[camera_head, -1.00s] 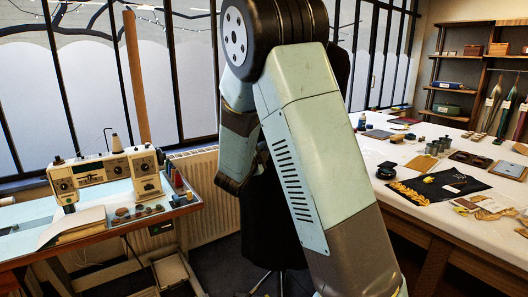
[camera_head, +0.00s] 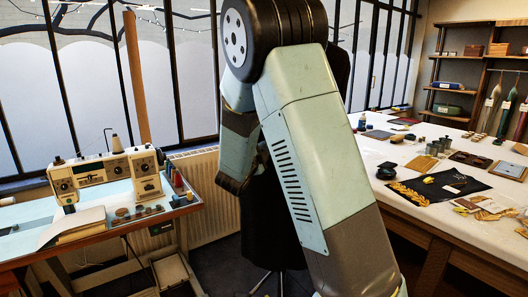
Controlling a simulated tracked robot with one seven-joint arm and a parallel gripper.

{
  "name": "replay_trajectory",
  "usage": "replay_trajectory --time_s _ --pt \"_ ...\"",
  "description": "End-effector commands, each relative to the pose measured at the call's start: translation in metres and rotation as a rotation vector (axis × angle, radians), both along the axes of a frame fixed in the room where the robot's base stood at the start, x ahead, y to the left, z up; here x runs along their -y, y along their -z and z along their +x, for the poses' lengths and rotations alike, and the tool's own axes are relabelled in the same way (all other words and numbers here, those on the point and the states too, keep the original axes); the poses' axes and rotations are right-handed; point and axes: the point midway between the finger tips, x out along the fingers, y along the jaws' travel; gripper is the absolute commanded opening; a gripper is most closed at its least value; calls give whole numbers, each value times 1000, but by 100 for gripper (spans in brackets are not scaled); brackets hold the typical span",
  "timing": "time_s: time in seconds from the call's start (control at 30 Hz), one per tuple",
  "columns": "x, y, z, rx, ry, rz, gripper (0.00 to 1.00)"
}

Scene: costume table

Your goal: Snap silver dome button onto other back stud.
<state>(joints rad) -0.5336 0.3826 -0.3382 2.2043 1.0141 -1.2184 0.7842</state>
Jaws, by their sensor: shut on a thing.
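A dark garment (camera_head: 262,220) hangs on a stand in the middle of the room, largely hidden behind my arm. The dark end of my gripper (camera_head: 231,185) shows at the garment's left edge, pointing down. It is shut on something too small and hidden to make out. I cannot tell whether it touches the garment. The silver dome button and the back studs are not distinguishable in this view.
A sewing machine (camera_head: 108,174) stands on a table at the left, with thread spools beside it. A long white worktable (camera_head: 408,154) at the right holds tins, trims and a dark cloth (camera_head: 446,186). A radiator (camera_head: 208,200) stands behind the garment.

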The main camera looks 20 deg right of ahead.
Motion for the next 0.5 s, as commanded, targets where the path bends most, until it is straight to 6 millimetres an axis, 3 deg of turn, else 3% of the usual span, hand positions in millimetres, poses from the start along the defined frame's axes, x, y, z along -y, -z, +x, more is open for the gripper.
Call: replay_trajectory --time_s 0.5 --pt "3 0 4 0 1 0 0"
